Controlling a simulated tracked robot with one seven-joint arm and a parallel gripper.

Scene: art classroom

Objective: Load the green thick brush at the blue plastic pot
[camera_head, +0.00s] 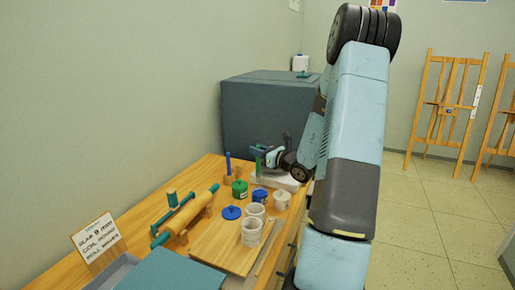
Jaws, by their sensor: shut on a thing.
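My gripper (270,157) is at the far end of the wooden table, shut on the green thick brush (258,161). The brush is small in view and looks about upright; its lower end is hard to make out. The blue plastic pot (260,196) stands on the table below and in front of my gripper, apart from the brush. Whether the blue pot is open cannot be made out clearly.
A green pot (239,188) and a white pot (282,200) flank the blue one. Pale cups (251,232) stand in front on a board. A blue brush (228,163) stands upright behind. A rolling pin (190,215) lies left. A dark grey box (262,108) stands behind.

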